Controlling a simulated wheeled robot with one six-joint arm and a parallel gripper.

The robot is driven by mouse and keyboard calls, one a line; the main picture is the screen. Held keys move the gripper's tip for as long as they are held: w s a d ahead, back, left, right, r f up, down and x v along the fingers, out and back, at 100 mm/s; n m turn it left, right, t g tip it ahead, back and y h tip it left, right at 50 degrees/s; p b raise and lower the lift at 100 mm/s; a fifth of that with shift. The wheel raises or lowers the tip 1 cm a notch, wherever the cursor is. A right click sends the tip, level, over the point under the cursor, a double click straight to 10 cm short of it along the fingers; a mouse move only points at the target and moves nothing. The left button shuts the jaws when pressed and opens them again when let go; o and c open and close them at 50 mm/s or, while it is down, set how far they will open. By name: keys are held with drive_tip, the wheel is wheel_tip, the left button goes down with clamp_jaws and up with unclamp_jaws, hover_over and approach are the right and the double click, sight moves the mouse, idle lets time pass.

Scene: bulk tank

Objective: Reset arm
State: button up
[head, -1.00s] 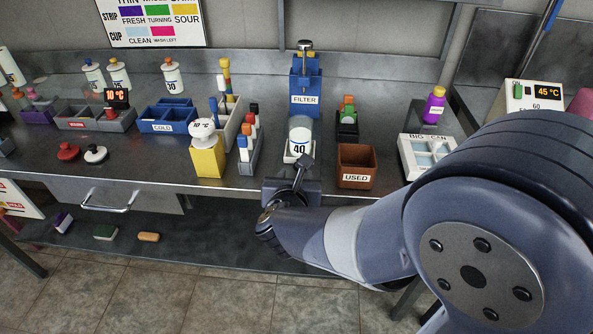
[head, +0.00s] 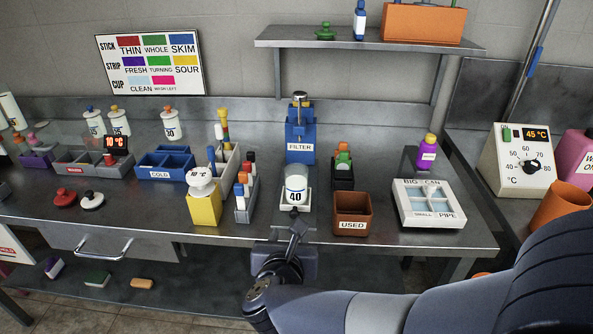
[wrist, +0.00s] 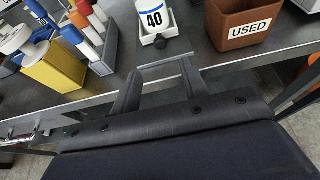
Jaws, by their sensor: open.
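My gripper (head: 292,240) is in front of the bench's front edge, below the white cup marked 40 (head: 296,190). In the wrist view, my gripper (wrist: 162,66) has its two dark fingers spread, with no object seen held between them. The cup (wrist: 152,18) stands on a small white stand with a black knob, beyond the fingertips and apart from them. My arm reaches in from the lower right of the head view.
The brown USED bin (head: 352,214) stands right of the cup, with the white tray (head: 429,205) farther right. The yellow block (head: 205,208) and a marker holder (head: 244,207) stand left. A blue FILTER stand (head: 300,145) is behind. A shelf (head: 370,45) hangs above.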

sight(294, 213)
drive_tip(key=b+x, duration=0.1)
drive_tip(key=x, duration=0.9)
drive_tip(key=shift+w+f, duration=0.15)
drive_tip(key=shift+f, duration=0.05)
drive_tip(key=shift+w+r+p, duration=0.1)
drive_tip(key=shift+w+p, duration=0.25)
drive_tip(key=shift+w, duration=0.1)
